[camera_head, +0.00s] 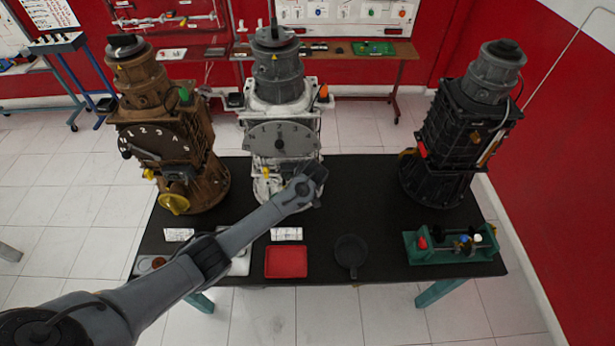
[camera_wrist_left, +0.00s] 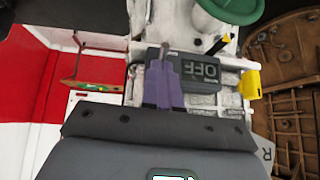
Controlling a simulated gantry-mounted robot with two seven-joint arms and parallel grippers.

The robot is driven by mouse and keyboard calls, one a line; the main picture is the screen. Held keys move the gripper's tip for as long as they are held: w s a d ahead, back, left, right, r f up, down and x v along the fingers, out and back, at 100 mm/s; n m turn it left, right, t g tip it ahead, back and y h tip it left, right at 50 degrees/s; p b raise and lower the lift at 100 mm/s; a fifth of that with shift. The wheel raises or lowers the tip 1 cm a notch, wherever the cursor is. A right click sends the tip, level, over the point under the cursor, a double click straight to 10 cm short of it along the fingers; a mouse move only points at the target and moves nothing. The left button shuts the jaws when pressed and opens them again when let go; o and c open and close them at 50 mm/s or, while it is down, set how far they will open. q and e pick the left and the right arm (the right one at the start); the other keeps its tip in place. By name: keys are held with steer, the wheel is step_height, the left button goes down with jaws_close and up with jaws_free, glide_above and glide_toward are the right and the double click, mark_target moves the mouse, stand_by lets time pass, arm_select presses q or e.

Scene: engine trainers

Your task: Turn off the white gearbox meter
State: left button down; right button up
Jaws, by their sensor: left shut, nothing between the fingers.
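The white gearbox (camera_head: 283,110) stands upright at the back middle of the black table, with a grey numbered dial (camera_head: 283,138) on its front. In the left wrist view a dark grey box (camera_wrist_left: 201,72) on the white gearbox shows the word OFF, upside down. My left gripper (camera_head: 320,172) is in front of the gearbox's lower right front. In the left wrist view its fingers (camera_wrist_left: 163,80) are shut and empty, overlapping the left part of the box. A small metal lever (camera_wrist_left: 165,48) shows just beyond the fingertips; contact cannot be told.
A brown gearbox (camera_head: 200,165) stands at left and a black gearbox (camera_head: 450,140) at right. A red tray (camera_head: 286,262), a dark pan (camera_head: 351,251) and a green rack (camera_head: 449,248) lie along the front. The table between the middle and black gearboxes is clear.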

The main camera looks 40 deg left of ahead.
arm_select(q)
steer(key=shift+r, duration=0.1)
steer(key=d+p+v, duration=0.1)
steer(key=p+v, duration=0.2)
steer(key=v, duration=1)
steer(key=shift+s+p, duration=0.2)
steer(key=shift+p, duration=0.2)
steer(key=shift+s+f, duration=0.1)
steer(key=shift+f, duration=0.15)
